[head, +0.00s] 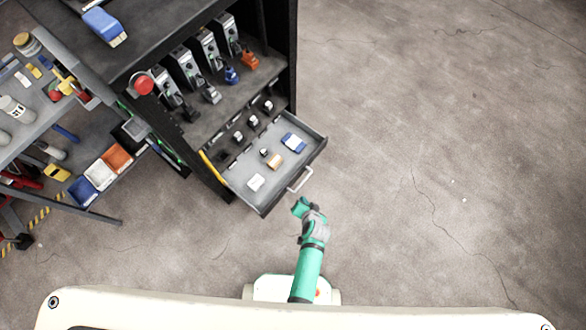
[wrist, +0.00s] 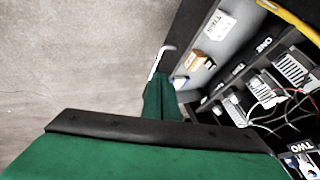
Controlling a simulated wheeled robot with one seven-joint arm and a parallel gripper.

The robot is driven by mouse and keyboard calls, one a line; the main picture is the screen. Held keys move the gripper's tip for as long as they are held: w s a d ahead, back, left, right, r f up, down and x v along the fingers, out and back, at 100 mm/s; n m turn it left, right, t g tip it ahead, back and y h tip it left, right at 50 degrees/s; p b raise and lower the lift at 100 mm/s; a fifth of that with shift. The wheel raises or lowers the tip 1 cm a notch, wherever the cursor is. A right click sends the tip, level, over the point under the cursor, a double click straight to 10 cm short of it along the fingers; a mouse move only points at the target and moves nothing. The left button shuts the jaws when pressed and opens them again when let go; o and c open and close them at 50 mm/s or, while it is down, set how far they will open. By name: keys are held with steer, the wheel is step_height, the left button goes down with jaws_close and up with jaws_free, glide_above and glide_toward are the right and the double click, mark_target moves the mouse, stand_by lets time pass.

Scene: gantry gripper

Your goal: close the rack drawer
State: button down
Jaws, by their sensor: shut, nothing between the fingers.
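The rack drawer (head: 238,187) is pulled out of the lower part of the dark rack (head: 283,45) in the head view. Its pale bar handle (head: 300,180) is on the front face. A few small boxes lie inside the drawer. My gripper (head: 300,206) is shut and empty, just in front of the drawer near the handle. In the wrist view my green gripper fingers (wrist: 160,95) are together, and the handle (wrist: 160,62) shows just beyond their tips. The drawer (wrist: 186,74) is beside them on the right. I cannot tell whether the fingers touch the drawer.
Several grey devices (head: 184,68) stand on the rack shelf above the drawer. A red button (head: 144,84) sits on the rack's left side. A cluttered workbench (head: 40,122) with coloured bins stands at left. The concrete floor (head: 440,150) to the right is clear.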

glide_toward(291, 182)
step_height(291, 182, down, 4)
steer(key=d, duration=0.3)
steer(key=shift+w+a+f, duration=0.15)
steer(key=shift+w+a, duration=0.8)
steer(key=shift+a, duration=0.1)
steer(key=shift+w+a, duration=0.5)
steer(key=shift+a, duration=0.15)
